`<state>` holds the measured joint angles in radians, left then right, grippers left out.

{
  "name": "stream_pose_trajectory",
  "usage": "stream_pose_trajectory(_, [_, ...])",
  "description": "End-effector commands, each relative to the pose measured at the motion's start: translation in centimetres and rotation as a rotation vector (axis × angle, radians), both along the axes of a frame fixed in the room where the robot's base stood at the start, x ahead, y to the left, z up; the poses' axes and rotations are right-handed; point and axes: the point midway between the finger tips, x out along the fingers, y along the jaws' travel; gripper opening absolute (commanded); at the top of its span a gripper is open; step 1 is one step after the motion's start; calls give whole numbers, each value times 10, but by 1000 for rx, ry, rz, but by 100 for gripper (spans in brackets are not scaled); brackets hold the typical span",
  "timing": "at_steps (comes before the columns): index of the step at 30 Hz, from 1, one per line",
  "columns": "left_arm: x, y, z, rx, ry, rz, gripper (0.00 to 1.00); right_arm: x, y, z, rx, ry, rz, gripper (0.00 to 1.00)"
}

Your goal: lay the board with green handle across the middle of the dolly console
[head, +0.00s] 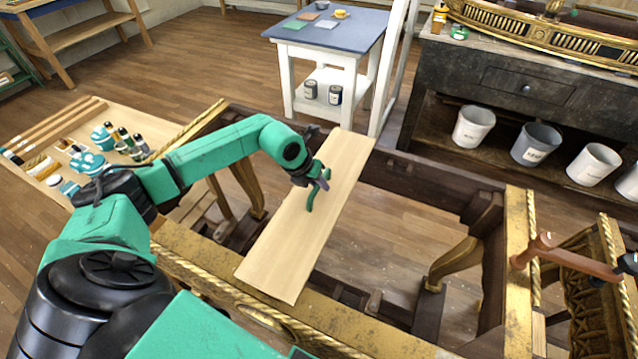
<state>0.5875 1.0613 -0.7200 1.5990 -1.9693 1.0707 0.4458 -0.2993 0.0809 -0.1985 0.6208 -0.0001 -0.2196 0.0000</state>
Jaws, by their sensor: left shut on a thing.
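The console (350,330) is an open frame with gilt rails, dark inner sides and gilt legs, and no top on it. The pale wooden board (290,240) spans its opening from the near gilt rail to the far dark rail, left of the opening's centre. Its far end overlaps the far rail in the picture; I cannot tell whether the board rests on the rails or hangs just above. The green handle (312,200) stands on the board's middle. My left gripper (318,182) is shut on the handle, partly hiding it.
A board with paint pots and brushes (90,120) lies at the left. A blue-topped white table (325,30) stands behind, by a white upright post (393,70). A dark workbench (500,60) with several buckets is at the right.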

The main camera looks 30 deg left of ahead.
Motion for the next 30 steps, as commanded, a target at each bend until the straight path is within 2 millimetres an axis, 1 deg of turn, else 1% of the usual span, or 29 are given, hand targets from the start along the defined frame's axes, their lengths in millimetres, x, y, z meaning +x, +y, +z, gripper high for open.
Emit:
stream_pose_trajectory(6, [0,0,-3,0,2,0,0,-1,0,-3,0,2,0,0])
stream_pose_trajectory(7, [0,0,-2,0,2,0,31,-1,0,-2,0,2,0,0])
stream_pose_trajectory(9, [-1,0,-2,0,2,0,54,-1,0,-2,0,2,0,0])
stream_pose_trajectory(16, [-1,0,-2,1,2,0,54,-1,0,-2,0,3,1,0])
stream_pose_trajectory(17, [-1,0,-4,2,5,0,66,-1,0,-2,0,3,1,0])
stream_pose_trajectory(18, [-1,0,-4,2,5,0,81,-1,0,-2,0,3,1,0])
stream_pose_trajectory(19, [-1,0,-3,2,5,0,93,-2,0,-2,0,3,1,0])
stream_pose_trajectory(20, [-1,0,-3,2,5,0,100,-2,0,-2,0,3,1,0])
stream_pose_trajectory(30, [-1,0,-3,2,3,0,100,-2,1,-2,0,3,2,0])
